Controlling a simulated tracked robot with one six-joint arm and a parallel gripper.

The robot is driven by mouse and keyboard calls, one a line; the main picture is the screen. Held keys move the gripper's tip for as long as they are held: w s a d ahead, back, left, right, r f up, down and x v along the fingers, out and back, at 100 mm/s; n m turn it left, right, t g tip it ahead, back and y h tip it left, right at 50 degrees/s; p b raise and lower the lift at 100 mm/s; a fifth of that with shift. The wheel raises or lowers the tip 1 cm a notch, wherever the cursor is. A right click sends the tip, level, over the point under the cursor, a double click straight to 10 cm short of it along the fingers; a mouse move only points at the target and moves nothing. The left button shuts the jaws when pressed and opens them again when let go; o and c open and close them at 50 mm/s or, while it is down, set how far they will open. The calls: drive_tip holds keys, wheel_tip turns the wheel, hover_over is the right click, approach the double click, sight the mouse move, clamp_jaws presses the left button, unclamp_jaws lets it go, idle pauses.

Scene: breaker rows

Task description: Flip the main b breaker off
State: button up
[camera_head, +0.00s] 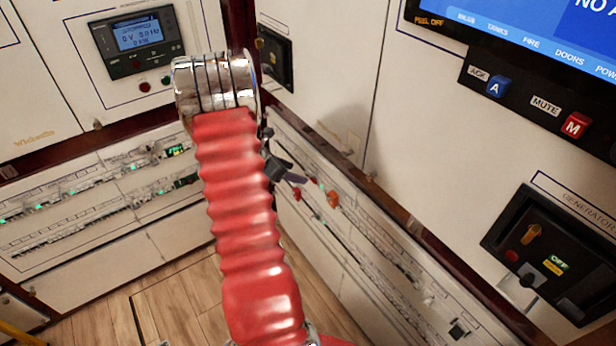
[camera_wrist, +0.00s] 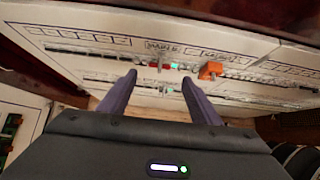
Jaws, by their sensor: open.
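My gripper (camera_wrist: 160,78) is open and empty, its two dark purple fingers pointing at a white breaker panel (camera_wrist: 90,22). It also shows in the head view (camera_head: 289,176), dark and small beside the right-hand panel. Between the fingertips in the wrist view is a small toggle (camera_wrist: 160,62) with red beside it, under a label that seems to begin with "MAIN"; I cannot tell whether it is main b. A green light (camera_wrist: 174,66) glows just right of it. The fingertips appear apart from the toggle; contact is unclear.
An orange knob (camera_wrist: 210,70) projects close to the right finger; it also shows in the head view (camera_head: 333,198). More breaker rows (camera_head: 100,195) line the left wall. A generator switch box (camera_head: 550,255) is at right. Wooden floor (camera_head: 175,295) lies below.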

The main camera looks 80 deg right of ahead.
sight(312, 180)
drive_tip(key=x, duration=0.8)
drive_tip(key=shift+f, duration=0.15)
drive_tip(key=shift+c, duration=0.5)
drive_tip(key=c, duration=0.9)
drive_tip(key=shift+d, duration=0.25)
drive_tip(key=shift+c, duration=0.2)
drive_tip(key=shift+a, duration=0.15)
